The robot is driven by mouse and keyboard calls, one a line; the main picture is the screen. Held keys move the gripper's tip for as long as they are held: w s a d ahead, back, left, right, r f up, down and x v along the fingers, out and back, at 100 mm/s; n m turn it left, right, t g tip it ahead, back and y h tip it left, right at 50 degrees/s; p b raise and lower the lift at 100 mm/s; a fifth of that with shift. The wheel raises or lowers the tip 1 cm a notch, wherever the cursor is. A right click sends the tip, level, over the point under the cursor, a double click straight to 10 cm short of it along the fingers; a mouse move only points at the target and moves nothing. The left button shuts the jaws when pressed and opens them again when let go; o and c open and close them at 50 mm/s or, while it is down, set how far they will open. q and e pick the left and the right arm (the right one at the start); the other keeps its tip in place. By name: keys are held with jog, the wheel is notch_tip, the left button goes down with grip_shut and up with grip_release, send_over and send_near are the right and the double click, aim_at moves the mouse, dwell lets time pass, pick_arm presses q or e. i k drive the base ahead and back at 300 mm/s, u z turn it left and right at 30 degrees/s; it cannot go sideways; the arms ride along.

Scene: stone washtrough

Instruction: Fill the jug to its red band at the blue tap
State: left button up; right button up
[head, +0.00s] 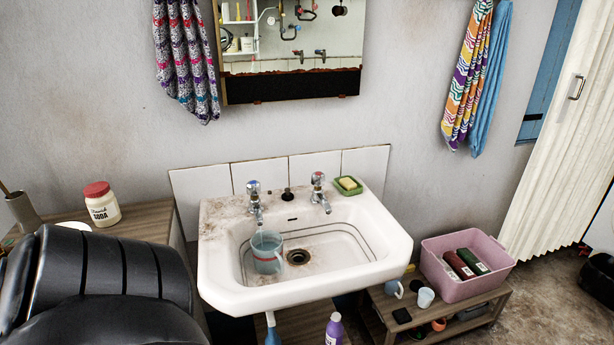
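The jug (267,254) stands upright in the basin of the white sink (228,288), below the spout of the left tap. It is pale blue and see-through, with a thin red band around it. The left tap (254,199) is chrome, with a small cap that looks blue. The right tap (319,190) is chrome, with a cap that looks reddish. Neither of my grippers is in view, and nothing is seen holding the jug.
A green soap dish (347,186) sits on the sink's right back corner. A red-lidded soda jar (101,204) stands on the left counter. A pink tub (464,288) and cups rest on a low wooden bench at right. The basin's right side is clear.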

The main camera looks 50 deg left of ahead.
aim_at(253, 187)
jog(key=i, duration=0.25)
jog(key=u, duration=1.15)
